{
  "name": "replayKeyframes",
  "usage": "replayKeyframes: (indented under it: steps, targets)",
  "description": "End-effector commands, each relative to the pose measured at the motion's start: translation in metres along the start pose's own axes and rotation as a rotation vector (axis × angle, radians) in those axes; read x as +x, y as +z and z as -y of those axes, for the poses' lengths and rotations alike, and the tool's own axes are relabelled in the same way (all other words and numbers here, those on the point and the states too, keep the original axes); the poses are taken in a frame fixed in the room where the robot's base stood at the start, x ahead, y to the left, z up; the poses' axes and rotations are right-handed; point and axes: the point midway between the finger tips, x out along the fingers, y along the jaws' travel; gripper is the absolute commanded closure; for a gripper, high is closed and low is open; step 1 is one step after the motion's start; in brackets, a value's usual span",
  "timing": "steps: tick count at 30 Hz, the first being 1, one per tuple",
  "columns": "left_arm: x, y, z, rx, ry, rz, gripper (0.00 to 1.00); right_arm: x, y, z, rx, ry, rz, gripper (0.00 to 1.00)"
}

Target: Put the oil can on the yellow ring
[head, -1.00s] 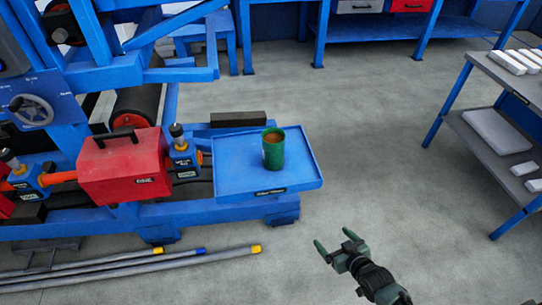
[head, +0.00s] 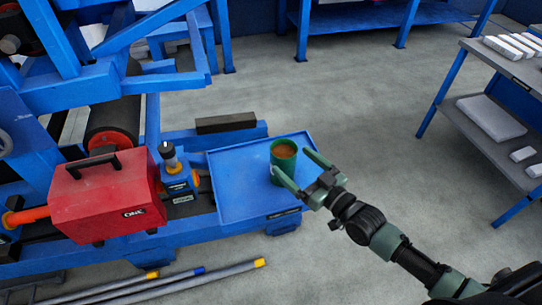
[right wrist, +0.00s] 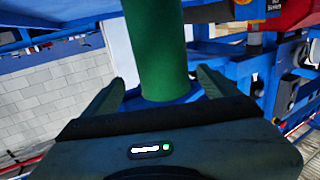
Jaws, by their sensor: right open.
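A green cylindrical can (head: 283,166) with an open top and brown contents, which I take for the oil can, stands upright on the blue tray (head: 235,200), near its right side. My right gripper (head: 290,160) is open, with one finger on either side of the can. In the right wrist view the green can (right wrist: 158,45) stands between the two spread fingers (right wrist: 160,88). I cannot tell whether either finger touches it. I see no yellow ring for certain in these frames. My left gripper is out of view.
A red toolbox (head: 105,197) and a small blue jack (head: 178,180) stand left of the tray. A dark block (head: 225,123) lies behind it. Pipes (head: 190,280) lie on the floor in front. A shelf table (head: 490,150) with white blocks stands at right. Floor between is clear.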

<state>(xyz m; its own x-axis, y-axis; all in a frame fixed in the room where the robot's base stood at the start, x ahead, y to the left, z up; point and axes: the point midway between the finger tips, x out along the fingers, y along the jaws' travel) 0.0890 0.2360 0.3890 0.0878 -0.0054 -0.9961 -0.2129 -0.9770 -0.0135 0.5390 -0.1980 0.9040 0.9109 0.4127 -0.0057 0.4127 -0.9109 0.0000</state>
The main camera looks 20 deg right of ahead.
Motion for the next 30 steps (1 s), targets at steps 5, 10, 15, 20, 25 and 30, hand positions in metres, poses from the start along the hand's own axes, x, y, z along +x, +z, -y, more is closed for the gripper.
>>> replayKeyframes:
  steps: [5,10,15,20,25,30]
  targets:
    - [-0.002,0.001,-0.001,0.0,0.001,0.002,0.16,0.01,-0.001,0.001,0.001,-0.001,-0.003,0.11]
    - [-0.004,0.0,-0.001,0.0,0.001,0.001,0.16,0.03,-0.001,0.001,0.0,-0.001,-0.003,0.11]
    - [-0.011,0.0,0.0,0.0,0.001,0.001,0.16,0.054,0.004,0.004,0.001,0.0,-0.003,0.11]
    - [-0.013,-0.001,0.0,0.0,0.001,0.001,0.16,0.074,0.007,0.005,0.0,-0.001,-0.001,0.11]
    - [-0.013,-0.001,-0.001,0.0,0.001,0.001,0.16,0.079,0.008,0.005,0.0,-0.001,-0.001,0.11]
    - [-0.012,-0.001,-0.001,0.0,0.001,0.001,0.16,0.078,0.008,0.005,0.0,-0.001,-0.001,0.22]
